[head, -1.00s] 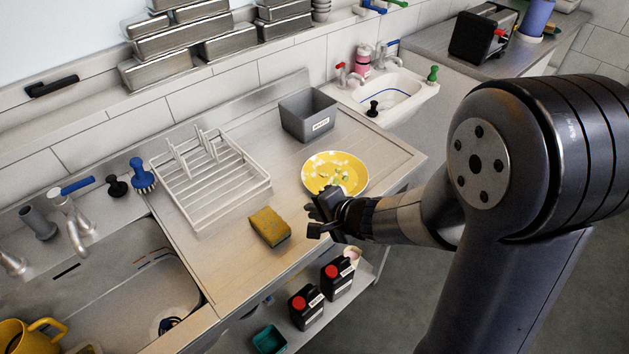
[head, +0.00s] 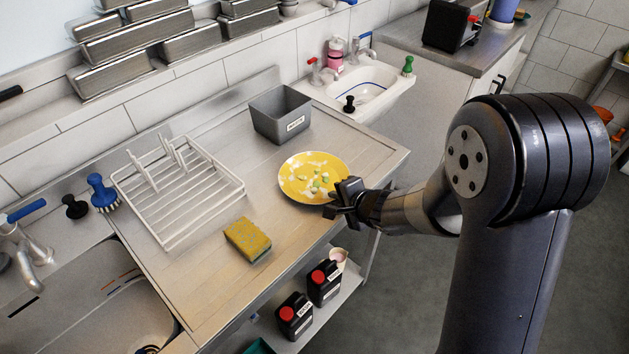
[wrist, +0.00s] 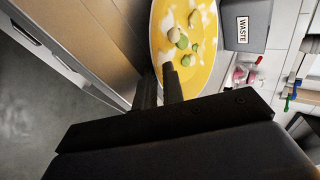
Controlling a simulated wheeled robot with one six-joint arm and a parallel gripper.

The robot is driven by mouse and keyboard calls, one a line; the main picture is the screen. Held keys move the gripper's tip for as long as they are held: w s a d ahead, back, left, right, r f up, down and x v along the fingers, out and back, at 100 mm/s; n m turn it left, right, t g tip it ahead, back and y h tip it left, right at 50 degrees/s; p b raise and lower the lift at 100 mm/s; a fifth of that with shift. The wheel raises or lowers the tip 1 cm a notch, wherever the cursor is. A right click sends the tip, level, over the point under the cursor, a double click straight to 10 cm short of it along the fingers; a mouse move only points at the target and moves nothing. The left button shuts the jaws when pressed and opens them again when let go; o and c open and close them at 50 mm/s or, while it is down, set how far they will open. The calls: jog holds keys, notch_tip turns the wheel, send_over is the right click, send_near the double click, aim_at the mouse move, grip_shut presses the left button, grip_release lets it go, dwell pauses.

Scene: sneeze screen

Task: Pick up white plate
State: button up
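The plate (head: 300,191) in view is yellow with white patches and holds several small pale and green scraps. It lies flat on the metal counter, near its front right edge. It also shows in the wrist view (wrist: 207,72). My gripper (head: 341,200) is at the plate's right rim in the head view. In the wrist view, my gripper's two fingers (wrist: 159,88) stand apart with a narrow gap, one over the plate and one outside its rim. Whether they touch the rim cannot be told.
A grey bin (head: 281,116), labelled WASTE in the wrist view, stands behind the plate. A white dish rack (head: 180,190) and a yellow sponge (head: 247,240) lie to the left. Black bottles (head: 295,316) stand on the shelf below. A small sink (head: 370,92) is behind right.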

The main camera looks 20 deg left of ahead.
jog(key=shift+c, duration=0.4)
grip_shut()
notch_tip(320, 180, up, 10)
jog(key=p, duration=0.6)
jog(key=shift+p, duration=0.3)
